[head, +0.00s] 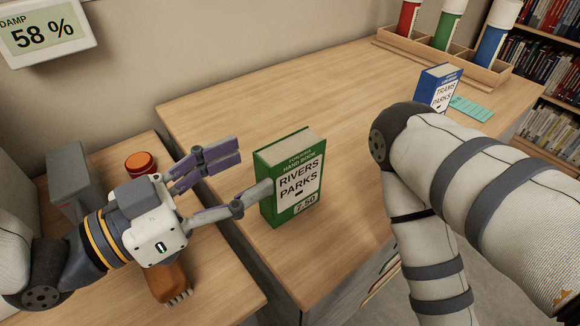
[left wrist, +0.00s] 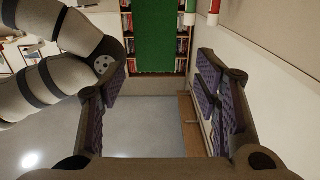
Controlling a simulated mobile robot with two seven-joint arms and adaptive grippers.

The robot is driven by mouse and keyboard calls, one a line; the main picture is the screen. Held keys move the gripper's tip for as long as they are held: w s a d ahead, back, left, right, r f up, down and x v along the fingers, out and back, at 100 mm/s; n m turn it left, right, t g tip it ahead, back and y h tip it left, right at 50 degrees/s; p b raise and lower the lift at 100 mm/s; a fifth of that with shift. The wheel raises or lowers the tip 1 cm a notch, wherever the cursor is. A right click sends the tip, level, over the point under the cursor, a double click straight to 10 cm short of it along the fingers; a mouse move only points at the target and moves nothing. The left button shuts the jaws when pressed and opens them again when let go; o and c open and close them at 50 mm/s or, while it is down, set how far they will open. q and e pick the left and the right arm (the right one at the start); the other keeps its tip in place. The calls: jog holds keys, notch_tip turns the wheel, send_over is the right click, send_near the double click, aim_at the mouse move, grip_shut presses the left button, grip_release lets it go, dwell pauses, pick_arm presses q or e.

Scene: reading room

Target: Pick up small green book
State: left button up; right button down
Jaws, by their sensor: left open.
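The small green book (head: 297,178), titled "Rivers Parks" with 7.50 on its cover, stands upright on the wooden table. My left gripper (head: 238,170) is at the book's left side, its fingers spread and empty. The nearer finger overlaps the book's left edge in the head view; I cannot tell whether it touches. In the left wrist view the book's plain green side (left wrist: 167,36) shows ahead, beyond and between the open fingers (left wrist: 158,88). My right arm crosses the right of the head view, but its gripper is out of sight.
A blue book (head: 438,90) stands farther back beside a teal card (head: 471,108). A wooden rack (head: 430,56) holds red, green and blue tubes. A grey box (head: 74,170), a red-topped round item (head: 140,162) and a brush (head: 171,283) are near my left arm. Table around the green book is clear.

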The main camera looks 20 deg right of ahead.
aim_at(317, 136)
pick_arm(q)
jog(key=x, duration=0.8)
jog(key=shift+s+d+f, duration=0.1)
jog(key=shift+s+d, duration=0.05)
jog(key=shift+s, duration=0.05)
grip_shut()
